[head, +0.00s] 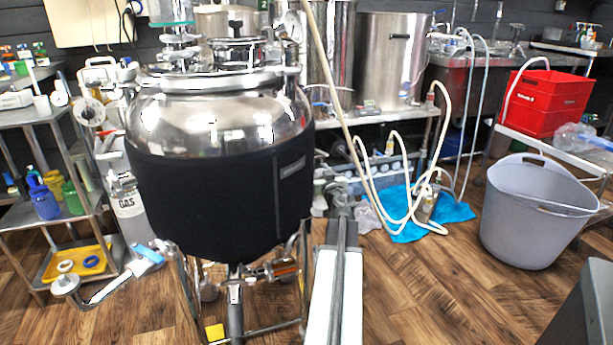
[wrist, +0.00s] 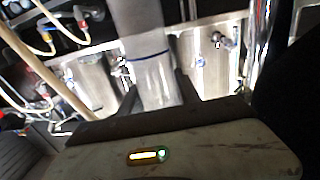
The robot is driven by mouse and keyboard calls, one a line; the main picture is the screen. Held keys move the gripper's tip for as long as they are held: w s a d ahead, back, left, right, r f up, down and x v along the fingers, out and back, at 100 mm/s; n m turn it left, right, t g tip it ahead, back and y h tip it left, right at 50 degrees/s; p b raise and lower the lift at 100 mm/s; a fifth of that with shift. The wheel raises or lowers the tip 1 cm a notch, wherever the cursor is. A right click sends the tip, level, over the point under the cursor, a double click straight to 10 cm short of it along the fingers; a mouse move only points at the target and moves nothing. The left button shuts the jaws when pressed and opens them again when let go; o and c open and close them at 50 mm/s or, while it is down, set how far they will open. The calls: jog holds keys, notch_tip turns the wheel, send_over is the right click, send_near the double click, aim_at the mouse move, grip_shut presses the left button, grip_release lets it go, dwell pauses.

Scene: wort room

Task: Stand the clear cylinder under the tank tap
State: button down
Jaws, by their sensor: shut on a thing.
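In the wrist view, the clear cylinder (wrist: 152,72) stands between the two dark fingers of my gripper (wrist: 155,90), tilted a little in the picture. It has a blue band and a greyer upper part. My gripper is shut on it. In the head view my arm reaches forward from the bottom, right of the black-jacketed steel tank (head: 220,200); I cannot make out the cylinder there. Metal valve fittings (head: 236,290) hang under this tank. A small tap (wrist: 217,40) shows on a steel vessel in the wrist view. I cannot tell which tap the task means.
Steel kettles (head: 390,60) stand on a bench behind. A pale hose (head: 395,190) loops down to a blue cloth (head: 405,225) on the floor. A grey tub (head: 535,215) stands right, and a shelf rack (head: 45,115) left. Wood floor is open at front right.

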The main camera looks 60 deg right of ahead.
jog(key=shift+w+d, duration=0.35)
jog(key=f+b, duration=0.2)
jog(key=w+f+b, duration=0.1)
jog(key=b, duration=0.1)
jog(key=shift+d+f, duration=0.1)
jog(key=shift+f, duration=0.3)
jog(key=c, duration=0.9)
grip_release()
jog(key=shift+o, duration=0.2)
